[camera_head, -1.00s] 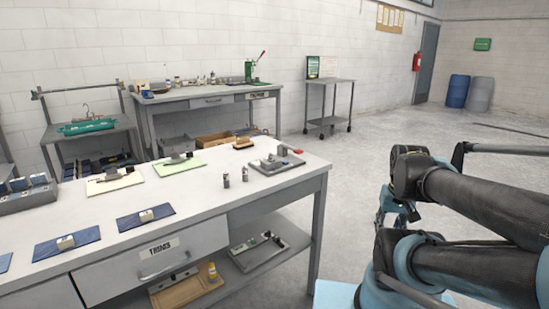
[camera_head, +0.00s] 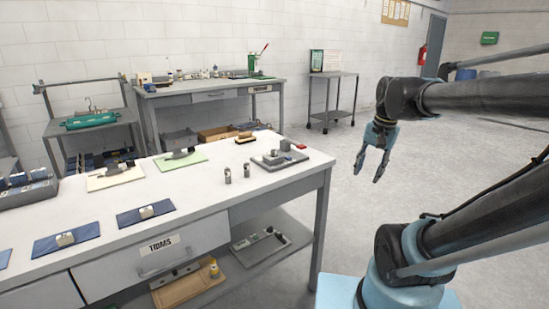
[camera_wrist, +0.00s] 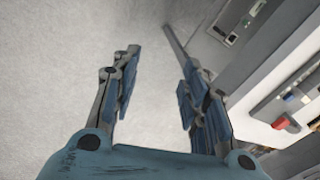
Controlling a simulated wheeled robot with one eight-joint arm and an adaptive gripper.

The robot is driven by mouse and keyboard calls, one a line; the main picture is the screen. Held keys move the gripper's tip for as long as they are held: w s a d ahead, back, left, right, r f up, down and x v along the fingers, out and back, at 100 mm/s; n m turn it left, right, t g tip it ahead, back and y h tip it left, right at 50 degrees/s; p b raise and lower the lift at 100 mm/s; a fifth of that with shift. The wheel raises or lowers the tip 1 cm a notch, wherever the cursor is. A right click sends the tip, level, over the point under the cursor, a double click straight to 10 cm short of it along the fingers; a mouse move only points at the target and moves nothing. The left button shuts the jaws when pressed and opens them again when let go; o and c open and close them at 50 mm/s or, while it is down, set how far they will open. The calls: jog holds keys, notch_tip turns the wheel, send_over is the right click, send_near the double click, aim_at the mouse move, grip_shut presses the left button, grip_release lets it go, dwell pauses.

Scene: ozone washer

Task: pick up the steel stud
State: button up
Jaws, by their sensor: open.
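Two small upright metal cylinders stand side by side on the white workbench (camera_head: 190,212). One is the left metal cylinder (camera_head: 228,176) and the other is the right metal cylinder (camera_head: 247,171); either could be the steel stud, and I cannot tell which. My gripper (camera_head: 368,172) is open and empty, to the right of the bench's right edge, with its fingers pointing down. In the wrist view my gripper (camera_wrist: 153,80) shows both fingers spread over bare floor. The cylinders are not in the wrist view.
A grey fixture plate (camera_head: 279,158) with a red-handled part lies near the bench's right corner. A lower shelf holds a tray (camera_head: 262,252). The floor right of the bench is clear.

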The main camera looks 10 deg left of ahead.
jog(key=w+a+r+m+g+y, duration=0.1)
jog(key=w+a+r+m, duration=0.4)
jog(key=w+a+r, duration=0.65)
jog(key=m+g, duration=0.2)
jog(key=m, duration=0.3)
send_near(273, 155)
jog(key=shift+y, duration=0.4)
jog(key=x, duration=0.6)
jog(key=shift+w+f, duration=0.4)
jog(key=shift+f, duration=0.05)
grip_shut()
